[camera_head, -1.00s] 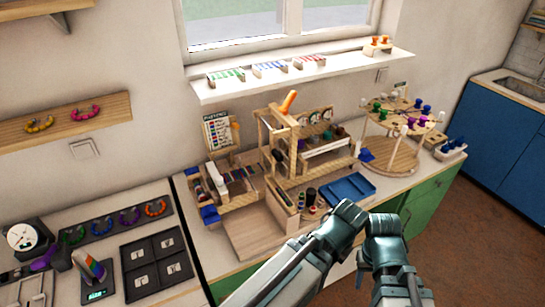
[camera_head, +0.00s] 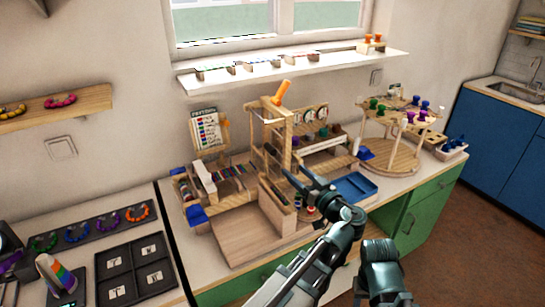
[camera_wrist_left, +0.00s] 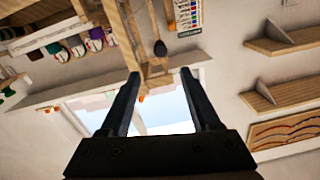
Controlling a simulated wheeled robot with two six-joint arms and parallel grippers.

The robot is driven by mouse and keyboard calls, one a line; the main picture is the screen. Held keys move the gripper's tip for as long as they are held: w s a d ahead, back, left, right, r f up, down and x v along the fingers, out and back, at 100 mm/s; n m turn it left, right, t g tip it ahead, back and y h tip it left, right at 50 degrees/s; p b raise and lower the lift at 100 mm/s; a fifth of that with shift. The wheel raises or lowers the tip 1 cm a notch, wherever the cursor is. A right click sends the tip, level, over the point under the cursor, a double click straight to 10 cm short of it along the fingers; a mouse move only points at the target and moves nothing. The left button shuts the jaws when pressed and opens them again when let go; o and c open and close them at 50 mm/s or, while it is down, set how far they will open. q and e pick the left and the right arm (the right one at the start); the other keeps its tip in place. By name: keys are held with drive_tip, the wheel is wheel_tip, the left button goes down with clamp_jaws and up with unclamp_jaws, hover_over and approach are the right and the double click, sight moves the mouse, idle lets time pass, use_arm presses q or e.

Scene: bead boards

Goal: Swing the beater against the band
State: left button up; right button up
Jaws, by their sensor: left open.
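A beater with a dark rounded head (camera_head: 271,151) hangs on a thin stick by the wooden tower (camera_head: 266,118) on the counter. It also shows in the left wrist view (camera_wrist_left: 160,48), past the fingertips and roughly in line with the gap between them. My left gripper (camera_head: 292,170) is open and empty, in front of the tower; no contact with the beater can be seen. It also shows in the left wrist view (camera_wrist_left: 160,73) with fingers spread. I cannot make out the band clearly. My right gripper is out of view; only part of my right arm shows.
A blue tray (camera_head: 354,187) lies right of the tower. A round peg stand (camera_head: 388,162) is farther right. A chart board (camera_head: 208,130) stands left of the tower. A black tray (camera_head: 108,288) and coloured rings lie at left. A shelf (camera_head: 295,68) runs under the window.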

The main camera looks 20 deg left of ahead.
sight(274, 152)
use_arm(q)
drive_tip(key=x, duration=1.3)
drive_tip(key=shift+w+a, duration=0.2)
drive_tip(key=shift+a, duration=0.2)
clamp_jaws()
idle(0.9)
